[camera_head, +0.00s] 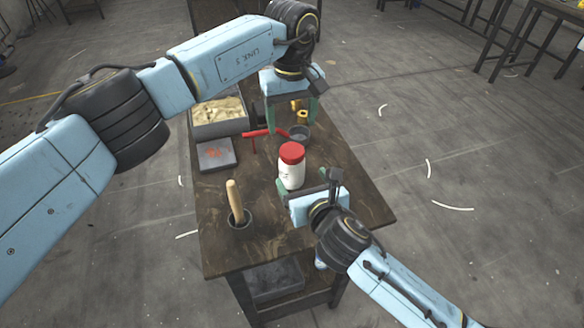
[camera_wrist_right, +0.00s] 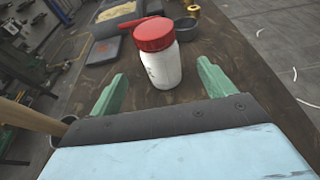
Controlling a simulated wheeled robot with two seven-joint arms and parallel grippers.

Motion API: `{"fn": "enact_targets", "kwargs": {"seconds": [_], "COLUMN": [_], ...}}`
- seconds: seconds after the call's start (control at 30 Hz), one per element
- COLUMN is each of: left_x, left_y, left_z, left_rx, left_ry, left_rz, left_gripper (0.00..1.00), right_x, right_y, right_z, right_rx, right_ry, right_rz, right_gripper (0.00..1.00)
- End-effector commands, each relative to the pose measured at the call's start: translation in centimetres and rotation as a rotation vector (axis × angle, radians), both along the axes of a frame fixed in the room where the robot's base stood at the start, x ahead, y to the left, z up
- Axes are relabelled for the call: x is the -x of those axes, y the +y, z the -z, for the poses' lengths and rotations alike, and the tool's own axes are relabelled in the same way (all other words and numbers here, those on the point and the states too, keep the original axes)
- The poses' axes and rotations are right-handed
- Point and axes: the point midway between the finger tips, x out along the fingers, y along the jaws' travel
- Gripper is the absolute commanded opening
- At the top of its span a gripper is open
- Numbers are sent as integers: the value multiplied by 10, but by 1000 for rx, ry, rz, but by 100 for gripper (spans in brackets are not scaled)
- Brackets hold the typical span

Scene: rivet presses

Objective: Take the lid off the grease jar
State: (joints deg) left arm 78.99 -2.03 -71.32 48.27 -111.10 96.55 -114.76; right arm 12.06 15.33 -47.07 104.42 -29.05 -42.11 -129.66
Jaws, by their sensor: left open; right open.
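The grease jar (camera_head: 291,176) is a white jar standing upright on the dark wooden table, with a red lid (camera_head: 291,153) seated on top. The jar also shows in the right wrist view (camera_wrist_right: 162,68), with its red lid (camera_wrist_right: 154,34) on it. My right gripper (camera_head: 304,187) is open on the near side of the jar. My left gripper (camera_head: 292,116) is open above the table, behind the jar and pointing down, with nothing visibly held.
A dark cup with a wooden-handled tool (camera_head: 234,198) stands at the front left of the table (camera_head: 345,205). A grey pad (camera_head: 216,155), a tray of pale material (camera_head: 219,130), a red tool (camera_head: 258,133), a grey bowl (camera_head: 300,133) and brass parts (camera_head: 302,116) lie behind the jar.

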Motion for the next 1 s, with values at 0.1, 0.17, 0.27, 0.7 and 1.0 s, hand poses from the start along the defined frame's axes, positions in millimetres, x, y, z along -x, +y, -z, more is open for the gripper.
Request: {"fn": "enact_targets", "kwargs": {"seconds": [0.1, 0.17, 0.27, 0.7, 1.0], "left_x": [0, 0, 0, 0, 0], "left_y": [0, 0, 0, 0, -1], "left_z": [0, 0, 0, 0, 0], "left_rx": [1, 2, 2, 2, 2], "left_ry": [1, 0, 0, 0, 0], "left_rz": [0, 0, 0, 0, 0], "left_gripper": [69, 69, 69, 69, 69], "right_x": [-20, -30, -45, -80, -80], "right_y": [7, 10, 15, 26, 26], "right_z": [6, 9, 14, 26, 26], "right_rx": [0, -1, -2, -2, -1], "right_ry": [1, 1, 2, 2, 1], "right_rz": [1, 2, 1, 1, -1], "right_gripper": [82, 82, 82, 82, 82]}}
